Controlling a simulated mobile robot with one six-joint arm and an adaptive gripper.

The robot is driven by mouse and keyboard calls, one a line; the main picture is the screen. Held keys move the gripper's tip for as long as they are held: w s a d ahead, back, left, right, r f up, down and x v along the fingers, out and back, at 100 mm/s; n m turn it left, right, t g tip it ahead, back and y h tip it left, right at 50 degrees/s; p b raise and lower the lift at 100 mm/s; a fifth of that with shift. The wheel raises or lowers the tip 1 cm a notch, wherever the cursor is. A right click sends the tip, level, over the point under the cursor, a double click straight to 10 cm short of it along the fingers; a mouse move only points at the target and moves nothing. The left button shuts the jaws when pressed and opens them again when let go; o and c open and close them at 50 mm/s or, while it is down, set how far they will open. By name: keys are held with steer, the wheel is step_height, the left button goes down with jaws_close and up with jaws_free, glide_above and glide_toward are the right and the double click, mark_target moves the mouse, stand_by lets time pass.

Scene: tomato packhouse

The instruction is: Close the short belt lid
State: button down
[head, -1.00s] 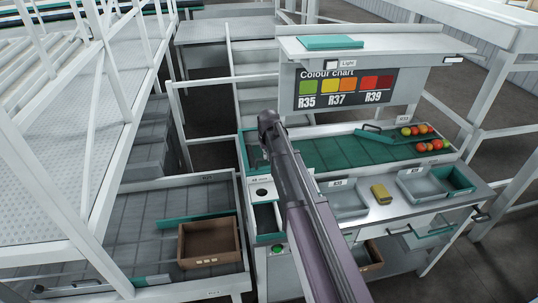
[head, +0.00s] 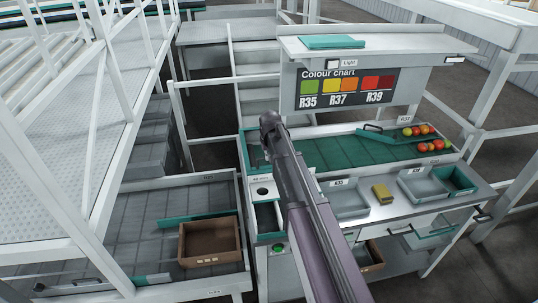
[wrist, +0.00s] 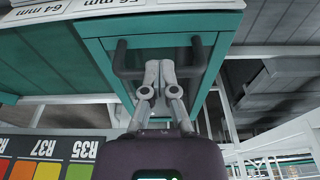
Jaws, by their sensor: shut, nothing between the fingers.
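In the wrist view, a teal-framed panel (wrist: 95,47) with a dark U-shaped handle (wrist: 122,62) fills the upper middle. It looks like the short belt lid, but I cannot be sure. My gripper (wrist: 160,70) is shut and empty, with its fingertips at the handle's crossbar between its two side arms. I cannot tell whether they touch it. In the head view, the short green belt (head: 320,153) runs along the back of the sorting bench. My arm covers part of its left end, and my fingertips cannot be made out there.
The colour chart (head: 345,90) hangs behind the bench. Tomatoes (head: 425,130) lie on the belt's right end. Grey trays (head: 347,204) and a yellow block (head: 382,193) are on the bench front. A brown crate (head: 211,256) stands at left. White railing posts (head: 105,80) rise at far left.

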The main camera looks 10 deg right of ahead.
steer(key=shift+r+p, duration=0.25)
steer(key=shift+p, duration=0.1)
step_height(320, 180, up, 13)
steer(key=s+p, duration=0.2)
steer(key=p, duration=1.1)
steer(key=shift+s+r, duration=0.1)
steer(key=s+f+b, duration=0.5)
steer(key=s, duration=0.3)
steer(key=s+f+g+b, duration=0.1)
steer(key=s+f+b, duration=0.4)
steer(key=s, duration=0.4)
steer(key=s+d+f+g+b, duration=0.1)
steer(key=s+f+b, duration=0.5)
steer(key=s, duration=0.2)
steer(key=shift+s+f, duration=0.15)
steer(key=shift+f, duration=0.15)
steer(key=c, duration=1.4)
jaws_free()
steer(key=shift+d, duration=0.1)
